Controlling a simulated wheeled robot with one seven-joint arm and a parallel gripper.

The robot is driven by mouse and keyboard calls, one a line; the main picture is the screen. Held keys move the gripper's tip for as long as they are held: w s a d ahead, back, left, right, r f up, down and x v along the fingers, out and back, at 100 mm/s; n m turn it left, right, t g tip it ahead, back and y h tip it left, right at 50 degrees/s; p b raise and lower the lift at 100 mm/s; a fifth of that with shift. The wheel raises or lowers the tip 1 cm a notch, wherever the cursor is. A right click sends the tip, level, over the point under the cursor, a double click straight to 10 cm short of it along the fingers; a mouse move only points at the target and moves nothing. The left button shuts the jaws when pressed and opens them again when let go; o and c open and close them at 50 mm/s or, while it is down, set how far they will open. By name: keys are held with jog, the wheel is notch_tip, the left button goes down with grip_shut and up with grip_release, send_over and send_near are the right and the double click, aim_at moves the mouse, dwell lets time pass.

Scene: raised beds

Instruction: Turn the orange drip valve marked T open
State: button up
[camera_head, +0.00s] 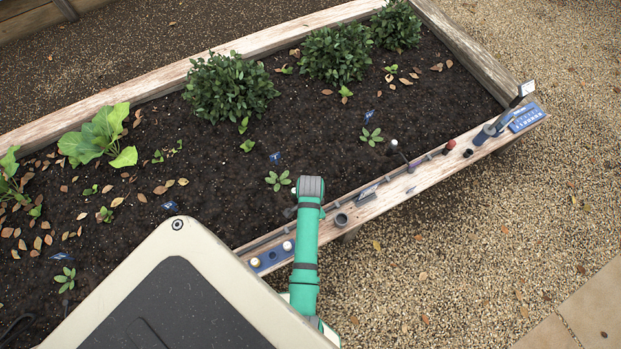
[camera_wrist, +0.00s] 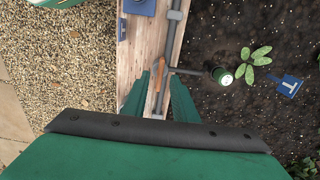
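The orange valve handle (camera_wrist: 160,76) lies between the fingers of my gripper (camera_wrist: 159,88) in the wrist view. It runs roughly along the grey pipe on the plank, and its lower part is partly hidden between the fingers. The green fingers stand apart on either side of it, with a gap showing; I cannot tell whether either touches it. A short branch pipe leads right to a dark emitter with a green and white top (camera_wrist: 224,76). A blue marker with a white T (camera_wrist: 287,86) stands in the soil beyond. In the head view my arm hides the valve and fingers.
A wooden plank (camera_head: 400,190) edges the raised bed. It bears a blue tray with knobs (camera_head: 273,256), a grey cup (camera_head: 341,220) and a blue panel (camera_head: 526,117). A seedling (camera_head: 278,180) grows near my arm. Gravel (camera_head: 450,260) outside is mostly clear.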

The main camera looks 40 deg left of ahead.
jog(key=shift+f, duration=1)
grip_shut()
